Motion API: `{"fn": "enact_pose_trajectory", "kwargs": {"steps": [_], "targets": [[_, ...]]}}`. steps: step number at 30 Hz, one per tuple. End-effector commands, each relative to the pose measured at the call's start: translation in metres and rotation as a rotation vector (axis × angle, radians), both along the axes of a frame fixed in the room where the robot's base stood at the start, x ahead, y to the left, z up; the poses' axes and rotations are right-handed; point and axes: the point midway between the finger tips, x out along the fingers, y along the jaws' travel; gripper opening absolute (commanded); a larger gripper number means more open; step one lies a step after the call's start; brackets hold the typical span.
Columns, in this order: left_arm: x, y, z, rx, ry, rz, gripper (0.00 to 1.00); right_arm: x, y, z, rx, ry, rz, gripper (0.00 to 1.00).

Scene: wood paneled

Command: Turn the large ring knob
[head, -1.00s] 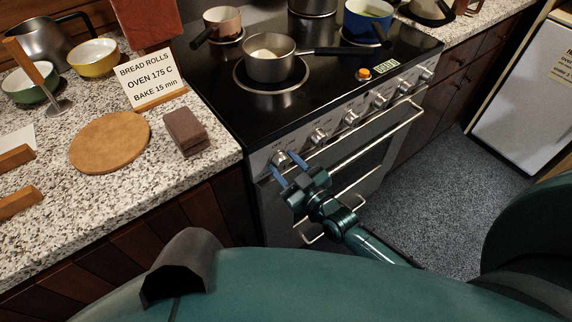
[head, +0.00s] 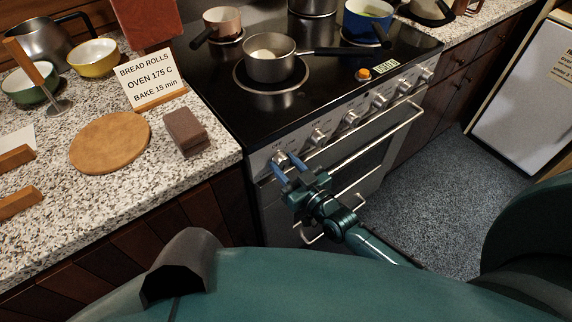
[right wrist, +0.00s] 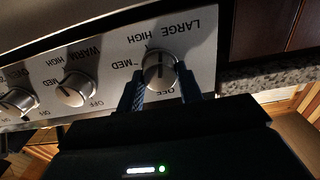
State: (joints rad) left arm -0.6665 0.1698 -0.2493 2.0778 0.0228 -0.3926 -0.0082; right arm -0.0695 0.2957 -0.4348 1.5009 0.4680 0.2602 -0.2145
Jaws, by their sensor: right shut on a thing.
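The large ring knob (head: 281,158) is the leftmost silver knob on the stove's front panel in the head view. In the right wrist view the knob (right wrist: 159,70) sits under the upside-down label LARGE, with HIGH, MED and OFF printed around it. My right gripper (head: 283,163) has its two blue fingers on either side of the knob and is shut on it. The right wrist view shows the fingers (right wrist: 160,80) against the knob's sides. My left gripper is not in view.
More knobs (head: 318,136) line the panel to the right, above the oven door handle (head: 370,140). A steel pan (head: 268,66) and other pots stand on the cooktop. The granite counter (head: 60,235) at left holds a recipe card (head: 150,80) and round board (head: 108,142).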

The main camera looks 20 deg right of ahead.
Motion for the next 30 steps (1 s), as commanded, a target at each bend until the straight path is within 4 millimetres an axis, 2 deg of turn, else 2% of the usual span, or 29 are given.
{"fn": "enact_pose_trajectory", "kwargs": {"steps": [15,24,30], "targets": [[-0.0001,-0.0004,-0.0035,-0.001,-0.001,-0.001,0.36,0.0004,-0.0009,-0.0003,0.435,0.156,0.001,0.13],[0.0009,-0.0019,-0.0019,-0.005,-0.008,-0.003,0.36,0.0006,-0.0011,-0.0001,0.594,0.214,0.001,0.13],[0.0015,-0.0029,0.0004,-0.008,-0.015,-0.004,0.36,0.0006,-0.0012,0.0002,0.641,0.231,0.001,0.13]]}}
